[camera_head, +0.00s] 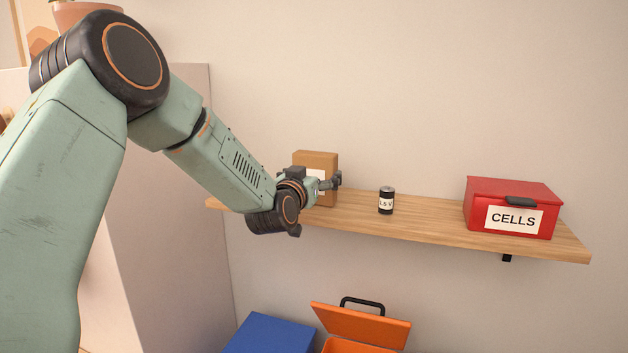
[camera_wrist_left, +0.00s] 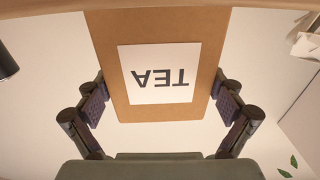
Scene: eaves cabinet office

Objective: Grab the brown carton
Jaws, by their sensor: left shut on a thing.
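The brown carton (camera_head: 316,160) stands upright on the left part of the wooden shelf (camera_head: 430,219). In the left wrist view the carton (camera_wrist_left: 213,24) shows upside down, with a white label reading TEA. My left gripper (camera_head: 333,181) is in front of the carton in the head view and hides part of its front. In the left wrist view the fingers of my left gripper (camera_wrist_left: 160,100) are on both sides of the carton, shut on it. My right gripper is not in view.
A small dark 1.5 V battery (camera_head: 386,201) stands right of the carton on the shelf. A red box labelled CELLS (camera_head: 513,207) sits further right. Below are an open orange case (camera_head: 360,327) and a blue box (camera_head: 268,335). A pale cabinet (camera_head: 170,200) stands at left.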

